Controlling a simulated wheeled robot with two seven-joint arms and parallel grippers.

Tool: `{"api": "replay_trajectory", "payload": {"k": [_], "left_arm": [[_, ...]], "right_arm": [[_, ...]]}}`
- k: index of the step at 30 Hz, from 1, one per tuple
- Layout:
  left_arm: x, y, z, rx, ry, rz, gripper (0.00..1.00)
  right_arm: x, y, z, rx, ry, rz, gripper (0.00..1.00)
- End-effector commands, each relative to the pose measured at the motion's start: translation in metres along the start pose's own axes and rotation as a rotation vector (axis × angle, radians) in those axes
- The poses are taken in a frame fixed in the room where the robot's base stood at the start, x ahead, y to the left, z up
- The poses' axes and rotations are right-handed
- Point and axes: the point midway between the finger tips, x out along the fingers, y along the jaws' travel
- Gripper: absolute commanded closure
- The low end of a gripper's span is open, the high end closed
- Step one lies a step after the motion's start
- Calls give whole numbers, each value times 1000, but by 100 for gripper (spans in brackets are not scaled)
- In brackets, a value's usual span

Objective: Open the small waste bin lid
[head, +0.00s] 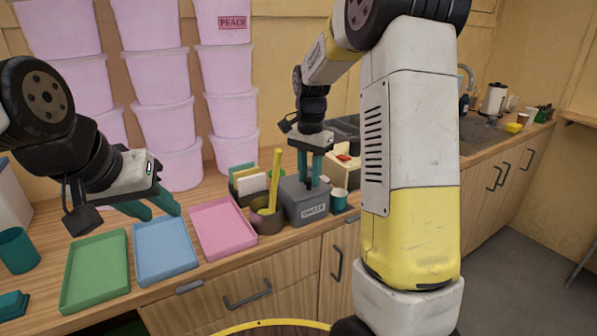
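The small waste bin (306,209) is a grey box with a label on its front, standing near the counter's front edge. Its top looks closed, but the gripper covers part of it. My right gripper (311,184) points down with its teal fingertips at the bin's top. The fingers are close together, and I cannot tell whether they grip a part of the lid.
Green (97,272), blue (165,262) and pink (222,229) trays lie left of the bin. A brown pot (266,219) with a yellow stick stands close on its left, a teal cup (339,199) on its right. Stacked pink tubs (166,125) stand behind.

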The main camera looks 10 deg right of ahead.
Motion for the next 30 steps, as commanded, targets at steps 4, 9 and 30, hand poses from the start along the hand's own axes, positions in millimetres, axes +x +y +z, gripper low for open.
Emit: {"api": "replay_trajectory", "payload": {"k": [4, 9, 30], "left_arm": [[0, 0, 0, 0, 0, 0, 64], [0, 0, 0, 0, 0, 0, 64], [0, 0, 0, 0, 0, 0, 64]], "right_arm": [[0, 0, 0, 0, 0, -1, 100], [0, 0, 0, 0, 0, -1, 100], [-1, 0, 0, 0, 1, -1, 100]]}}
